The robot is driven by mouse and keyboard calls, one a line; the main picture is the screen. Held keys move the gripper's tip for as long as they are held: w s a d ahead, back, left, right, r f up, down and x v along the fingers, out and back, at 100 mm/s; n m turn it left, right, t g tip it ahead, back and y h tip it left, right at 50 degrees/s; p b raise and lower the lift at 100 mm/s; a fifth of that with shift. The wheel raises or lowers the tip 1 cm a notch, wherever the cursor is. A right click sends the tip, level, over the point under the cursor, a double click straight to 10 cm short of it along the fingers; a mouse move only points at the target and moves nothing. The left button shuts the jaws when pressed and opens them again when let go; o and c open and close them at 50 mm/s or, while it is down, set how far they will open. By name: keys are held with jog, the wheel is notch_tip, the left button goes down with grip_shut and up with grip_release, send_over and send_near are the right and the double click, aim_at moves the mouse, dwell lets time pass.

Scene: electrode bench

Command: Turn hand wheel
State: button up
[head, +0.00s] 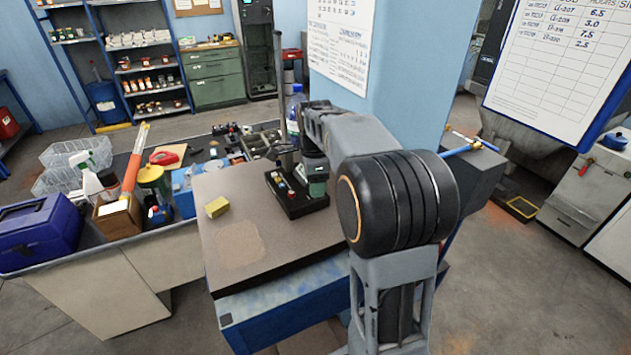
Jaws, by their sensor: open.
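I cannot make out a hand wheel clearly in the head view. My gripper (288,160) is at the far end of my arm, small and partly merged with dark parts behind it. It is open, and I see nothing held in it. It is above or beside a black tray-like block (290,205) with small red, yellow and white parts on the brown-topped bench (225,205). A green cylinder (317,187) is at that block's right end. My arm hides the bench's right side.
A yellow block (216,207) lies on the bench's left part; the front of the top is clear. A blue toolbox (40,232), spray bottle (85,172) and bottles crowd the left counter. A blue-handled rod (462,150) shows right of my arm. A blue pillar (410,90) stands behind.

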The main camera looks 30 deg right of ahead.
jog(key=shift+r, duration=0.2)
notch_tip(320, 180, up, 8)
jog(key=p, duration=0.7)
jog(key=shift+s+f, duration=0.1)
jog(key=shift+f, duration=0.05)
jog(key=shift+n, duration=0.8)
jog(key=s+a+f+n+t+b, duration=0.2)
jog(key=s+a+f+n, duration=0.1)
jog(key=s+n, duration=0.6)
jog(key=s+a+f+n+t+b, duration=0.2)
jog(key=s+a+n, duration=0.4)
jog(key=s+n, duration=0.3)
jog(key=shift+a+f+n+t, duration=0.2)
jog(key=shift+f+n+t, duration=0.15)
jog(key=shift+n, duration=0.25)
